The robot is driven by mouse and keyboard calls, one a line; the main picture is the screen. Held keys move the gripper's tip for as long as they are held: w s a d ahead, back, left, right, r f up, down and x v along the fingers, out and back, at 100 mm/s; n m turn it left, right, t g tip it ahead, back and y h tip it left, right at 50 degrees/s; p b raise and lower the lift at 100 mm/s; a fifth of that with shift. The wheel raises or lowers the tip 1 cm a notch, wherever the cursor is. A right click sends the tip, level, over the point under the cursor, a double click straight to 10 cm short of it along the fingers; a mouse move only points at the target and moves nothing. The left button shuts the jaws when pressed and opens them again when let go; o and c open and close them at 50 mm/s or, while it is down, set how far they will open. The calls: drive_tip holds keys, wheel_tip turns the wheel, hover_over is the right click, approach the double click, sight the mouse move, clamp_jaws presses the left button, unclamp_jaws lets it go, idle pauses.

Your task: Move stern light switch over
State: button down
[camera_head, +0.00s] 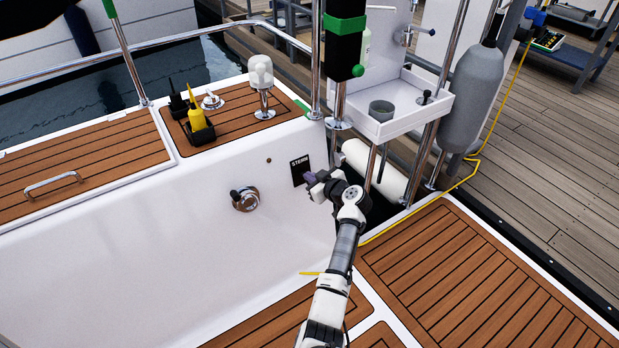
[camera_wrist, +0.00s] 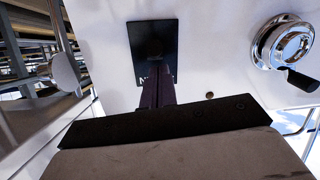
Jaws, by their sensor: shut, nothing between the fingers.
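A black switch panel marked STERN (camera_head: 299,170) is set in the white cockpit side wall. In the wrist view the same black panel (camera_wrist: 140,34) stands straight ahead of the fingers, with part of its lettering covered. My gripper (camera_head: 311,181) is at the right edge of the panel in the head view. In the wrist view my gripper (camera_wrist: 156,80) has its dark fingers together, with nothing held. The fingertips overlap the lower middle of the panel. The switch lever is hidden or too dark to make out, and I cannot tell whether the fingertips touch it.
A round chrome fitting with a black handle (camera_head: 245,199) is on the same wall; it also shows in the wrist view (camera_wrist: 285,45). A white sink unit (camera_head: 405,110) and steel posts stand close to the right. Open teak deck (camera_head: 470,270) lies at the lower right.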

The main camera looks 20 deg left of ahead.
drive_tip(key=shift+r+p, duration=0.3)
drive_tip(key=shift+r, duration=0.55)
drive_tip(key=shift+r, duration=0.15)
